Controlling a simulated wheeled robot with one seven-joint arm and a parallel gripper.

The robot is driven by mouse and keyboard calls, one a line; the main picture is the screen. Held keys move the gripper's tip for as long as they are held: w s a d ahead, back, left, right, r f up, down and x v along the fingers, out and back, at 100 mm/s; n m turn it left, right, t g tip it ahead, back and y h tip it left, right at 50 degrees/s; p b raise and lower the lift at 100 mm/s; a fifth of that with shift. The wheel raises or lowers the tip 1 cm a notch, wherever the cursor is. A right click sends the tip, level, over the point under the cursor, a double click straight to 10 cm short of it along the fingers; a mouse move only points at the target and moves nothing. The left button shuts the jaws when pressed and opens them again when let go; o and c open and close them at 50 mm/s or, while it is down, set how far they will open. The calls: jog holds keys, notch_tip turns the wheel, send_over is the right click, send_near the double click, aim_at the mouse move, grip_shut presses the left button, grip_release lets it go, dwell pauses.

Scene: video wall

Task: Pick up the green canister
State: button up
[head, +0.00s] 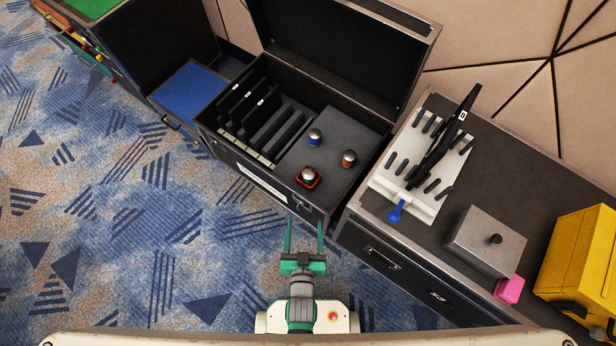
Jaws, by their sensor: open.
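I see no canister that is clearly green. Three small silver-topped canisters stand upright on the grey foam of an open black case (355,129). One has a blue body (314,138), and one has an orange body (349,160). The third canister (309,174) sits inside a red square frame nearest me; its body colour is hard to tell. My gripper (304,224) has two thin green fingers, spread apart and empty. In the picture it is just below the case's front, apart from the canisters.
The case's raised lid (330,50) stands behind the canisters, and slotted dividers (262,115) fill its left side. A dark cabinet (400,262) at right carries a white pegged rack (397,187), a grey box (484,240), a pink block (509,289) and a yellow case (580,260). Carpet (150,220) lies clear at left.

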jog(key=g, duration=0.1)
send_near(309, 174)
jog(key=shift+x, duration=5.15)
jog(key=shift+f, duration=0.1)
jog(key=c, duration=1.2)
